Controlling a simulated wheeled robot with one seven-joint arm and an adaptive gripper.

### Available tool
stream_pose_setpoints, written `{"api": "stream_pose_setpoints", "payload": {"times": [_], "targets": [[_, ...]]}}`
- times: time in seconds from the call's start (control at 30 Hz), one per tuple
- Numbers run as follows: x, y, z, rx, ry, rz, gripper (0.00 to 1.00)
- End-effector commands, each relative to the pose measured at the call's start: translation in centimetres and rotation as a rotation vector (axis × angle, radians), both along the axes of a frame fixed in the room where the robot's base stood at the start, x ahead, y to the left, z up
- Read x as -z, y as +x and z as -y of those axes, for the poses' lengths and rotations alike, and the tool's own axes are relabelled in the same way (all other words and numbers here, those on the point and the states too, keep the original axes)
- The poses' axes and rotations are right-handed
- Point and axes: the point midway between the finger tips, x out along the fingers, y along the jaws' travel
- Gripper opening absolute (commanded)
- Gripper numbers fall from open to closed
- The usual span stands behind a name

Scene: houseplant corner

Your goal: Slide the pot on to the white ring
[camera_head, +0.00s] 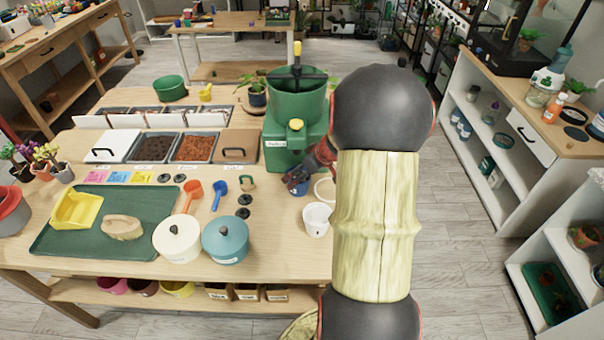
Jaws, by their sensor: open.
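The white ring (322,192) lies on the wooden table near its right edge, with its right part hidden behind my arm. A small blue pot (299,190) stands just left of the ring, apart from it as far as I can see. My gripper (294,180) is open and low over the blue pot, covering much of it; whether its fingers touch the pot I cannot tell. A white pot (316,220) stands in front of the ring, nearer the table's front edge.
A large green machine (290,142) stands close behind my gripper. A blue lidded pot (226,239) and a cream lidded pot (177,240) stand at the front left. A red scoop (192,193) and blue scoop (219,192) lie left of the gripper. The table (285,245) is bare in front.

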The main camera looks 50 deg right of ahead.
Motion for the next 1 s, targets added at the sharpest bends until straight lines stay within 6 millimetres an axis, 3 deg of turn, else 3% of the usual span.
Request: {"api": "stream_pose_setpoints", "payload": {"times": [0.5, 1.0], "targets": [[5.7, 3.6, 0.3, -0.002, 0.001, -0.001, 0.84], [6.3, 4.0, 0.4, 0.0, 0.0, 0.0, 0.82]]}}
